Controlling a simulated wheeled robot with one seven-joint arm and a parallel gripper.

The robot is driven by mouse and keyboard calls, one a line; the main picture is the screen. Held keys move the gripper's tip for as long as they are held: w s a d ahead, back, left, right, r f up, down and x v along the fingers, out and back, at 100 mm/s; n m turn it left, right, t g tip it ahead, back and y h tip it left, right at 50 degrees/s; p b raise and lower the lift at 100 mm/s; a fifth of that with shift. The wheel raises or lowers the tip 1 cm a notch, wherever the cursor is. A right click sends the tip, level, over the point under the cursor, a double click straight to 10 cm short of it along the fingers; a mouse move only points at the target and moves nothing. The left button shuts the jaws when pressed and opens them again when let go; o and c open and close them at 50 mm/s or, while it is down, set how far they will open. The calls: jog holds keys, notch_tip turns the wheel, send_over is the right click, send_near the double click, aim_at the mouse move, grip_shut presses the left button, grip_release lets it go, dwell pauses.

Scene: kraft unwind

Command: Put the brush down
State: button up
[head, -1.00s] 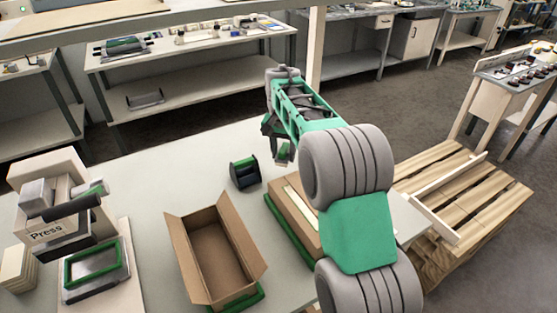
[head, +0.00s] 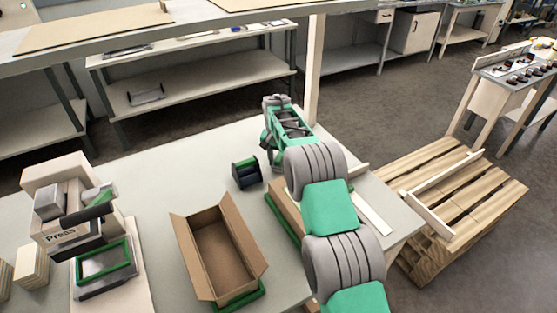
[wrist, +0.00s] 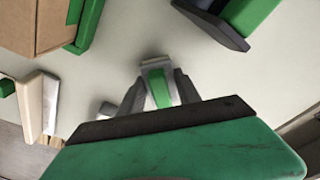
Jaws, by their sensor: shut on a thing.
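The brush (wrist: 158,86) shows in the wrist view as a small green piece with pale edges between the fingers of my gripper (wrist: 155,97). My gripper is shut on it. Most of the brush is hidden by the gripper, and I cannot tell whether it touches the table. In the head view my arm reaches to the far part of the grey table (head: 150,185), and its own links hide the fingers and the brush.
A black and green tape dispenser (head: 246,173) stands just left of my gripper. An open cardboard box (head: 222,255) is nearer, with the press (head: 68,215) to its left. Another carton lies partly under my arm. A wooden pallet (head: 455,190) stands to the right.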

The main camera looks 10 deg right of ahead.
aim_at(279, 162)
jog(key=shift+f, duration=0.25)
jog(key=o, duration=1.2)
jog(key=shift+r, duration=0.65)
notch_tip(279, 162, up, 13)
jog(key=s+b, duration=0.1)
jog(key=s, duration=0.2)
jog(key=s+r+n+t, duration=0.1)
jog(key=s+r+n, duration=0.1)
jog(key=s+r, duration=0.65)
jog(key=s+f+n, duration=0.1)
jog(key=s+f, duration=0.1)
jog(key=s, duration=0.7)
jog(key=s+f+n+t, duration=0.1)
jog(key=s+f, duration=0.1)
jog(key=s, duration=0.7)
jog(key=s+f+n, duration=0.1)
jog(key=s+f, duration=0.2)
jog(key=s, duration=0.6)
jog(key=shift+s+n+t+y, duration=0.1)
jog(key=shift+n+t+y, duration=0.2)
